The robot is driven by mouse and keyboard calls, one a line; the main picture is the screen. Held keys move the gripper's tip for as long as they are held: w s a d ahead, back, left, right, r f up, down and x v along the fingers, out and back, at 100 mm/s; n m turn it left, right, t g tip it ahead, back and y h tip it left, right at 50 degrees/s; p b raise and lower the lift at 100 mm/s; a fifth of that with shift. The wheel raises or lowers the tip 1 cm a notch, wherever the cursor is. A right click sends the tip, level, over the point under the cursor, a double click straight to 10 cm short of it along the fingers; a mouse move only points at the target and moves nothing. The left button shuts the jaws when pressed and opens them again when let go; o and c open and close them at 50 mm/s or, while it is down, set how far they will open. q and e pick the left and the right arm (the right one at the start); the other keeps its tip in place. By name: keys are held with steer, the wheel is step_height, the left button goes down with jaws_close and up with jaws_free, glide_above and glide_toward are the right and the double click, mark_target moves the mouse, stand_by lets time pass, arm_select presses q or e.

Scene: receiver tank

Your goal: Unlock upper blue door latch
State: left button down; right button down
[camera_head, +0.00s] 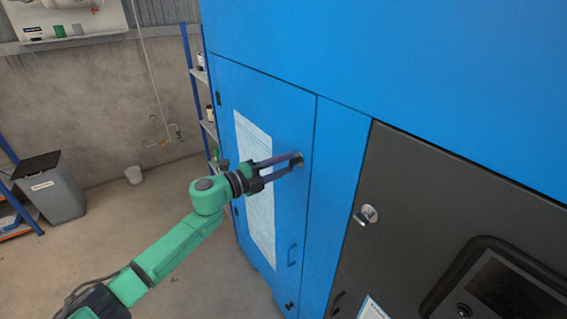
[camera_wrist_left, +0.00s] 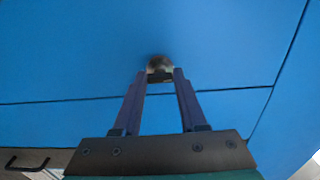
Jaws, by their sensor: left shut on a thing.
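The blue door (camera_head: 278,132) is a tall panel on the front of a large blue cabinet, and it looks closed. Its upper latch (camera_head: 300,160) is a small metal piece near the door's right edge. My left gripper (camera_head: 294,160) reaches it from the left with its fingers around it. In the left wrist view the latch (camera_wrist_left: 159,63) shows as a round metal piece at the fingertips of my left gripper (camera_wrist_left: 160,76), which is shut on it. The fingertips partly hide the latch, so its exact turn cannot be told. My right gripper is not in view.
A blue handle (camera_head: 292,254) sits lower on the door, with a dark lower latch (camera_head: 289,305) below it. A dark panel (camera_head: 450,210) with a silver lock (camera_head: 367,214) is at the right. A grey bin (camera_head: 50,188) stands at the left on open floor.

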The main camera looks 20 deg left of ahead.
arm_select(q)
steer(key=shift+r, duration=0.1)
steer(key=shift+c, duration=2.3)
jaws_free()
steer(key=shift+a, duration=0.1)
steer(key=b+v, duration=0.6)
steer(key=v, duration=0.8)
steer(key=shift+s+b, duration=0.2)
steer(key=shift+b, duration=0.1)
steer(key=shift+a, duration=0.1)
